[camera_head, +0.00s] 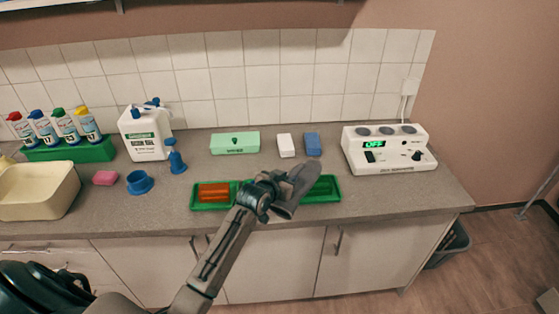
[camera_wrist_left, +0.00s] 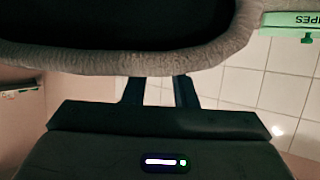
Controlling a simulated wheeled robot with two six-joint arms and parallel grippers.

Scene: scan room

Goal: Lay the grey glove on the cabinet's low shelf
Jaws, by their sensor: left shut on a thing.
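The grey glove (camera_head: 300,181) is in the jaws of my left gripper (camera_head: 276,192), held above the green tray on the counter in the head view. In the left wrist view the glove (camera_wrist_left: 125,62) fills the top, its grey knit edge around a dark opening. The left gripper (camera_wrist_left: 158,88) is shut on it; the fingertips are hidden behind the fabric. The cabinet's low shelf cannot be made out. Base cabinet doors (camera_head: 265,270) under the counter look shut. My right gripper is not in view.
The green tray (camera_head: 210,204) holds an orange-red piece. Behind stand a green box (camera_head: 235,142), white and blue blocks, and a white device (camera_head: 390,148) reading OFF. Left are a jug (camera_head: 145,135), bottles and a cream basin (camera_head: 40,190). A brown ledge (camera_head: 200,12) runs overhead.

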